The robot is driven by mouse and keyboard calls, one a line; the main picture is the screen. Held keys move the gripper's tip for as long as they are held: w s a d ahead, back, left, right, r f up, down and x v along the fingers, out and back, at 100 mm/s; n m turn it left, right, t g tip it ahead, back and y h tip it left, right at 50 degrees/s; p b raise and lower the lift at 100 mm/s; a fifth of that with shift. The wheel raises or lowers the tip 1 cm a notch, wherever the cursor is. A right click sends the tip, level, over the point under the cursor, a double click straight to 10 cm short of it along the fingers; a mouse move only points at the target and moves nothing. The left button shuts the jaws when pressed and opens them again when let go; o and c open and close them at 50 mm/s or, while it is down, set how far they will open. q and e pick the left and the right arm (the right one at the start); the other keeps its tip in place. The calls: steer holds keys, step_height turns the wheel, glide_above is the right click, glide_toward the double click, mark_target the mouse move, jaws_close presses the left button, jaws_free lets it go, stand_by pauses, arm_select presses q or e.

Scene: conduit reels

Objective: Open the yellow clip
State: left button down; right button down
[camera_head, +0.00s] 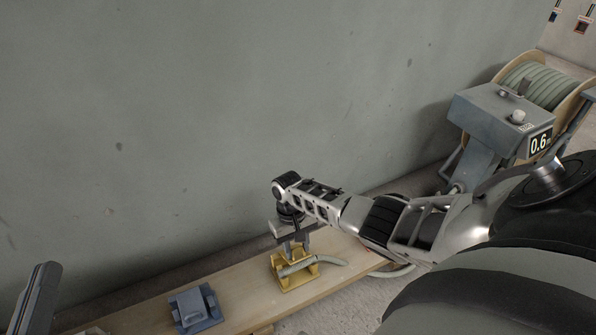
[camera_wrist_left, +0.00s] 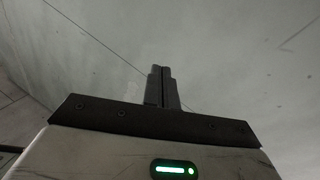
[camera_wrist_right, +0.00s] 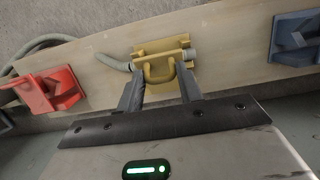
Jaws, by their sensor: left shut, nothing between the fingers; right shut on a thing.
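The yellow clip (camera_head: 283,279) is fixed on a wooden board, with a grey-green conduit (camera_head: 327,260) lying through it. In the right wrist view the yellow clip (camera_wrist_right: 160,47) is at top centre, its loop-shaped lever reaching down between my fingers. My right gripper (camera_head: 293,246) points down at the clip from above. In the right wrist view its fingers (camera_wrist_right: 160,78) stand one on each side of the lever, shut on the clip. My left gripper (camera_wrist_left: 162,72) is shut and empty, against a plain grey wall, away from the clip.
A blue clip (camera_head: 194,309) sits on the board (camera_head: 243,292), left of the yellow one. A red clip (camera_wrist_right: 52,90) shows in the right wrist view. A reel (camera_head: 541,82) stands at the right behind a grey unit reading 0.6. The wall (camera_head: 220,110) rises behind the board.

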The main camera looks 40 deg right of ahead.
arm_select(q)
steer(key=shift+r, duration=0.15)
arm_select(e)
steer(key=c, duration=0.9)
jaws_free()
steer(key=shift+r, duration=0.1)
steer(key=shift+w+r+p, duration=0.15)
steer(key=shift+r+p, duration=0.15)
arm_select(q)
steer(key=shift+s+a+f+g+y+p, duration=0.15)
steer(key=shift+s+f+g+y+p, duration=0.35)
steer(key=shift+f+p, duration=0.6)
steer(key=shift+s+a+f+g+y+p, duration=0.2)
steer(key=shift+f+g+y+p, duration=0.45)
steer(key=shift+p, duration=0.8)
steer(key=shift+s+a+f+g+y+p, duration=0.1)
steer(key=shift+s+f+g+y+p, duration=0.3)
steer(key=shift+f+g+p, duration=0.7)
arm_select(e)
steer(key=shift+v, duration=7.55)
